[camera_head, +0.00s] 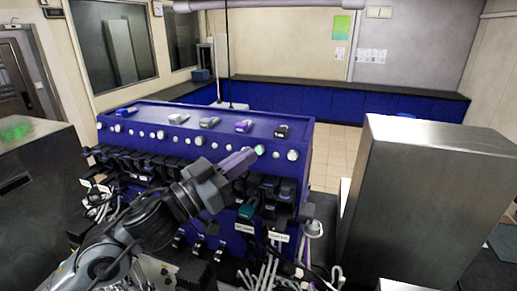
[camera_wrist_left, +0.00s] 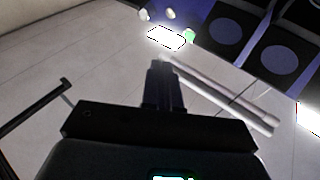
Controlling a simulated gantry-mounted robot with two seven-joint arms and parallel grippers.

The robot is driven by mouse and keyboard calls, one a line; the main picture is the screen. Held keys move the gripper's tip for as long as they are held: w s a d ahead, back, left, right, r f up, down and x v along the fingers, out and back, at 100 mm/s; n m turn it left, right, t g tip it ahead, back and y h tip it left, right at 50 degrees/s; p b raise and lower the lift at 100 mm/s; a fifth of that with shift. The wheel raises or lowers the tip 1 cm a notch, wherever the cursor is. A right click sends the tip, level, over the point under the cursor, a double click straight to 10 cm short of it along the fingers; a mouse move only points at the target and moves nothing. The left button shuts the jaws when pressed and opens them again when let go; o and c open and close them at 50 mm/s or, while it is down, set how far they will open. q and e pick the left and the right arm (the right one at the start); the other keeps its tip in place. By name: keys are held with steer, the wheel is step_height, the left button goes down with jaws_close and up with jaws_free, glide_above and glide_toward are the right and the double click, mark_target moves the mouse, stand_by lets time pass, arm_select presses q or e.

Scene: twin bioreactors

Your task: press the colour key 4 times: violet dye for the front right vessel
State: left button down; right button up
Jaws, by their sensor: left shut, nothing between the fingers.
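A blue bioreactor cabinet (camera_head: 200,112) has a row of round keys along its upper front edge. One key glows green (camera_head: 260,149) near the right end, beside a white knob (camera_head: 292,155). My left gripper (camera_head: 254,153) is shut and empty, its fingertips close to the green key; contact cannot be told. In the left wrist view the shut fingers (camera_wrist_left: 160,66) point toward a bright white panel (camera_wrist_left: 166,38) with the green key (camera_wrist_left: 189,36) at its right. A violet piece (camera_head: 243,126) lies on the cabinet top. The front right vessel cannot be made out. My right gripper is not in view.
Blue (camera_head: 126,112), grey (camera_head: 209,122) and black (camera_head: 282,131) pieces also lie on the cabinet top. Dark fittings, a teal part (camera_head: 247,209) and cables crowd the front below the keys. A large steel cabinet (camera_head: 425,200) stands to the right.

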arm_select(q)
steer(key=shift+s+a+r, duration=0.15)
steer(key=shift+s+a, duration=0.05)
steer(key=shift+s, duration=0.3)
steer(key=shift+s+a+r, duration=0.1)
steer(key=shift+s+a, duration=0.05)
steer(key=shift+s, duration=0.3)
steer(key=shift+w+d+f+p, duration=0.2)
steer(key=shift+w+d, duration=0.1)
steer(key=shift+w, duration=0.45)
steer(key=shift+w+d+f+p, duration=0.15)
steer(key=shift+w+d+f, duration=0.1)
steer(key=shift+w, duration=0.45)
steer(key=shift+w, duration=0.2)
